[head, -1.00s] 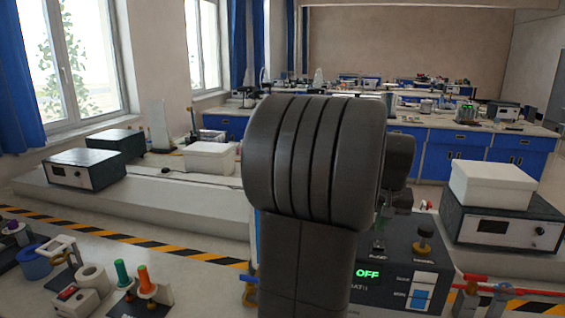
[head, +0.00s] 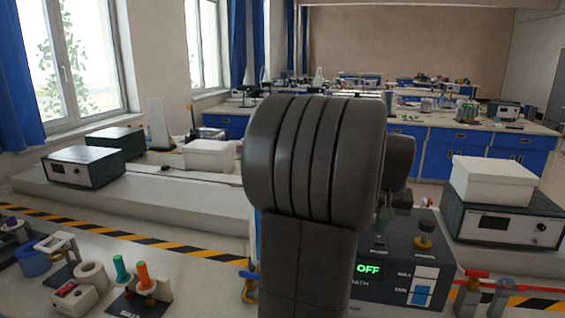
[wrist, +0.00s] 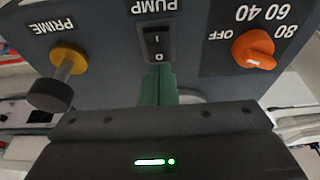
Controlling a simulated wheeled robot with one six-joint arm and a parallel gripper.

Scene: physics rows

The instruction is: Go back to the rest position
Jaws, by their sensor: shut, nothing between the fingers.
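My gripper (wrist: 158,72) shows in the wrist view as two green fingers pressed together with nothing between them. The fingertips are just below the black PUMP rocker switch (wrist: 157,42) in the picture; I cannot tell whether they touch it. In the head view my dark arm fills the middle and hides my gripper. Part of a dark device with a green OFF display (head: 368,268) shows right of the arm.
In the head view a white box (head: 493,182) sits on a dark instrument (head: 500,222) at right. Green (head: 121,268) and orange (head: 143,273) pegs stand at lower left.

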